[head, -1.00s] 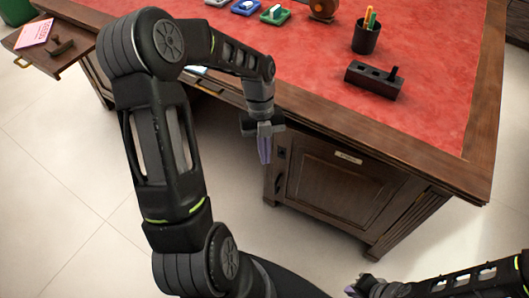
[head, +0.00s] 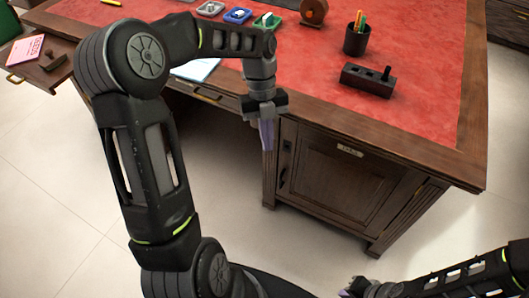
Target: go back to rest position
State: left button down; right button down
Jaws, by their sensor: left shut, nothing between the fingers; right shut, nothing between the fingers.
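My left gripper (head: 267,134) hangs pointing down in front of the desk's front edge, with its purple fingers shut and nothing between them. My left arm comes in from the left and covers part of the desk's left side. My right gripper (head: 352,287) is low at the bottom edge of the head view, shut and partly cut off by the frame. Both grippers are apart from the things on the desk.
The desk (head: 440,120) has a red leather top. On it are a pen cup (head: 357,41), a dark block holder (head: 367,80), small coloured trays (head: 238,16), a round orange-brown item (head: 313,11) and a paper (head: 196,70). An open drawer (head: 58,75) holds a pink booklet (head: 40,50) and a stamp (head: 54,60). Floor is clear.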

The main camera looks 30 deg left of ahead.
pick_arm(q)
jog(key=shift+w+r, duration=0.15)
jog(key=shift+r, duration=0.25)
dwell(0.3)
jog(key=w+d+f+n+t, duration=0.2)
jog(key=w+f+n+t, duration=0.2)
jog(key=w+n, duration=0.45)
jog(key=s+d+f+n+t+h+p, duration=0.1)
jog(key=s+d+f+n+t, duration=0.1)
jog(key=d+f+n, duration=0.7)
jog(key=s+d+f+n+g+p, duration=0.1)
jog(key=s+d+f+n, duration=0.2)
jog(key=s, duration=0.4)
jog(key=s+d+f+n+g+p, duration=0.1)
jog(key=s+d+f+n+p, duration=0.1)
jog(key=s, duration=0.6)
jog(key=s+d+f+n+p, duration=0.1)
jog(key=s+d+f+n, duration=0.4)
jog(key=s, duration=0.2)
jog(key=shift+s+d+n+g, duration=0.15)
jog(key=shift+d+n+g, duration=0.2)
jog(key=shift+g, duration=0.05)
